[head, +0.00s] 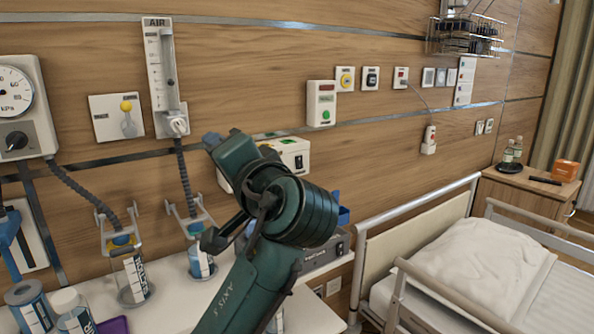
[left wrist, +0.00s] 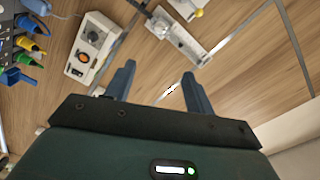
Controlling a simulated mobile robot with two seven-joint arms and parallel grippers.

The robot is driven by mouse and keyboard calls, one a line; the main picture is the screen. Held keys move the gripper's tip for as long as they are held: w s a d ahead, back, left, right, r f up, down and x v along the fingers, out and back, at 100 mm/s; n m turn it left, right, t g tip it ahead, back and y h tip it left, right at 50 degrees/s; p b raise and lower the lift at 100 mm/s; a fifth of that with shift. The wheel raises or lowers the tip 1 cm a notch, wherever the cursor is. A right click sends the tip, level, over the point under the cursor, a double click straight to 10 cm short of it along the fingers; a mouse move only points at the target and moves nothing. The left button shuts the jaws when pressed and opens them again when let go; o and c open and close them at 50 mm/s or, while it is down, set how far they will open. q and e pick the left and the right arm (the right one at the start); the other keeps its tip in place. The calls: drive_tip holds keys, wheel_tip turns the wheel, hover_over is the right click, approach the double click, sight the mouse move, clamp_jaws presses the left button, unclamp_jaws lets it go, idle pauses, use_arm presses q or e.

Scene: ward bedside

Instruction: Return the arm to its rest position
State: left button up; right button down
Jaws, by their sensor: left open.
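My left arm (head: 255,280) rises from the bottom of the head view, dark green, in front of the counter and the wall. Its wrist hides most of my left gripper there; a blue-grey tip shows at the upper left of the wrist. In the left wrist view, my left gripper (left wrist: 155,73) is open, with two blue-grey fingers apart and nothing between them. Wood wall panelling is behind the fingers. My right gripper is not in view.
A gauge unit (head: 20,105) and an AIR flowmeter (head: 161,75) are on the wall at left. Below stands a white counter (head: 170,308) with jars. The bed (head: 490,265) is at right, beside a bedside cabinet (head: 520,197). Open space lies between arm and bed.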

use_arm(q)
drive_tip(key=s+a+f+g+h, duration=0.2)
drive_tip(key=f, duration=0.7)
drive_tip(key=s+a+f+g+h, duration=0.2)
drive_tip(key=f, duration=0.8)
drive_tip(key=s+a+f+g+h, duration=0.2)
drive_tip(key=f, duration=0.7)
drive_tip(key=s+a+f+n+g+h, duration=0.2)
drive_tip(key=s+f+g, duration=0.1)
drive_tip(key=s+f, duration=0.65)
drive_tip(key=s+a+f+n+g+h, duration=0.2)
drive_tip(key=s+f, duration=0.4)
drive_tip(key=s, duration=0.7)
drive_tip(key=w+d+m+t+h+p, duration=0.1)
drive_tip(key=w+d+t+h+p, duration=0.2)
drive_tip(key=w+d+t+p, duration=0.2)
drive_tip(key=shift+w+d+f+t+p, duration=0.15)
drive_tip(key=shift+w+d+t+p, duration=0.1)
drive_tip(key=shift+d+t+p, duration=0.4)
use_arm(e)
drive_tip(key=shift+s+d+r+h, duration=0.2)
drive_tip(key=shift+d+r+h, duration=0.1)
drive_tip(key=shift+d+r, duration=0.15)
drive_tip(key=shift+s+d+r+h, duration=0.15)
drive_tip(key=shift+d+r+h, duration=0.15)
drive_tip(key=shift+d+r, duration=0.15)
use_arm(q)
drive_tip(key=shift+d, duration=0.1)
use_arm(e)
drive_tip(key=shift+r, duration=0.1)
